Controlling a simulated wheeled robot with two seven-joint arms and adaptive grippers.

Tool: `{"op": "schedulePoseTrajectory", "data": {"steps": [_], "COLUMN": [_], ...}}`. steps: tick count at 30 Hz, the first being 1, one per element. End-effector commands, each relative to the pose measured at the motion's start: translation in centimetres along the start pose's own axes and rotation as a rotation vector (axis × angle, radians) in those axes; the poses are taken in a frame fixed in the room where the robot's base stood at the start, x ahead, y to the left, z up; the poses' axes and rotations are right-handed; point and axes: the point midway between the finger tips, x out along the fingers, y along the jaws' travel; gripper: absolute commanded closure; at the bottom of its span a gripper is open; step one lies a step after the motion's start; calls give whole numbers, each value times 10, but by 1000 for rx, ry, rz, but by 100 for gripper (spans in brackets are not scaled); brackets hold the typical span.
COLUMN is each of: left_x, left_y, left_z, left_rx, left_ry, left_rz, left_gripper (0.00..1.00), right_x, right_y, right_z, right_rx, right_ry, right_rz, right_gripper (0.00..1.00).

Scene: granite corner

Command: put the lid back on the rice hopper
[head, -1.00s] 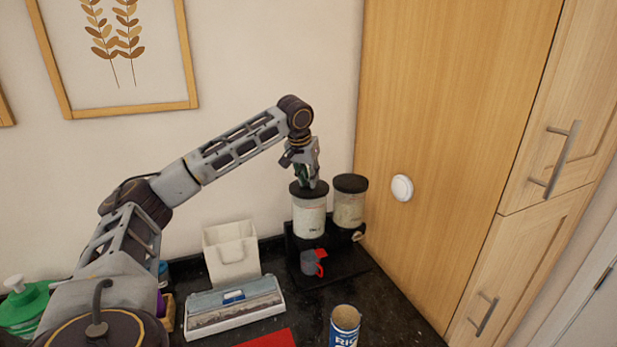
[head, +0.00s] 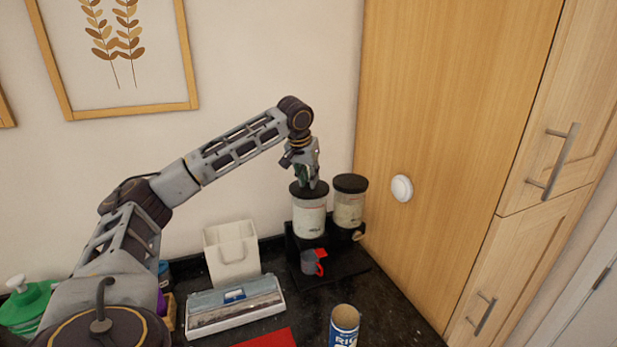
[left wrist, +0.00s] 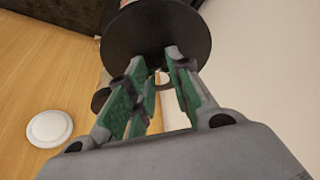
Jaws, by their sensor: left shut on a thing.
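Two clear canisters with pale contents stand side by side on a black dispenser stand (head: 326,264). The left canister, seemingly the rice hopper (head: 309,220), has a round black lid (head: 300,188) at its top; it also shows in the left wrist view (left wrist: 150,35). The lid looks level and at the rim, but I cannot tell whether it is fully seated. My left gripper (head: 309,182) points down from above and is shut on the lid's knob, which is mostly hidden by the fingers (left wrist: 160,78). My right gripper is out of view.
The other canister (head: 349,208) has its own black lid, close on the right. A grey and red cup (head: 308,263) stands below. A wooden cabinet rises on the right.

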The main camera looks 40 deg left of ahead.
Motion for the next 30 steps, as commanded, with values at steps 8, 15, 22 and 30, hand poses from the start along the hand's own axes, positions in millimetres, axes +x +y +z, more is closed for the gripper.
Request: {"op": "schedulePoseTrajectory", "data": {"steps": [8, 15, 22, 30], "left_x": [0, 0, 1, 3], "left_y": [0, 0, 0, 0], "left_z": [0, 0, 1, 1], "left_rx": [0, 0, 0, 0], "left_ry": [0, 0, 0, 0], "left_rz": [0, 0, 0, 0], "left_gripper": [99, 99, 99, 99], "right_x": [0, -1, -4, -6], "right_y": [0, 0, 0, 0], "right_z": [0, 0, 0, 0], "right_rx": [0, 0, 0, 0], "right_ry": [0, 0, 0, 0], "right_rz": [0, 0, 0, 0], "right_gripper": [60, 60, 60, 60]}}
